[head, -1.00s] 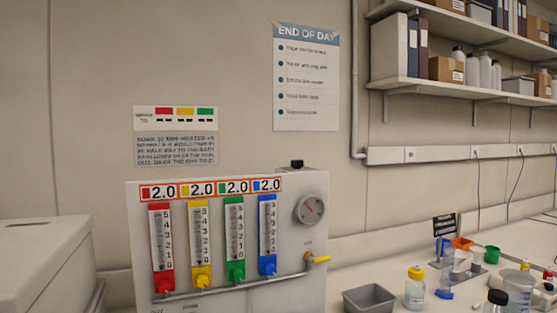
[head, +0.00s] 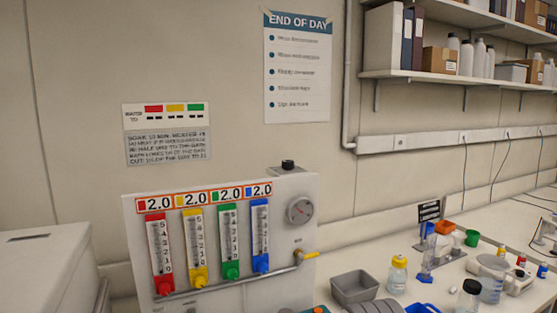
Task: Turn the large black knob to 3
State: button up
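A white panel box (head: 215,290) stands against the wall, with red (head: 160,255), yellow (head: 198,245), green (head: 229,240) and blue (head: 260,235) flow tubes. Each tube has a 2.0 label above it and a coloured knob at its foot. A black knob-like part (head: 288,165) sits on top of the box; I cannot tell whether it is the large black knob, and no setting on it is readable. A round gauge (head: 300,210) with a red needle is on the panel's right side. My gripper is not in view.
A yellow-handled valve (head: 306,255) sticks out at the panel's right. A grey bin (head: 357,287), a yellow-capped bottle (head: 397,274) and a beaker (head: 491,280) crowd the bench. A pale box (head: 42,268) stands left. Shelves (head: 455,78) hang upper right.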

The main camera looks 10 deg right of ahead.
aim_at(287, 165)
jog(key=u, duration=2.3)
jog(key=k, duration=1.5)
jog(key=z, duration=1.75)
jog(key=i, duration=1)
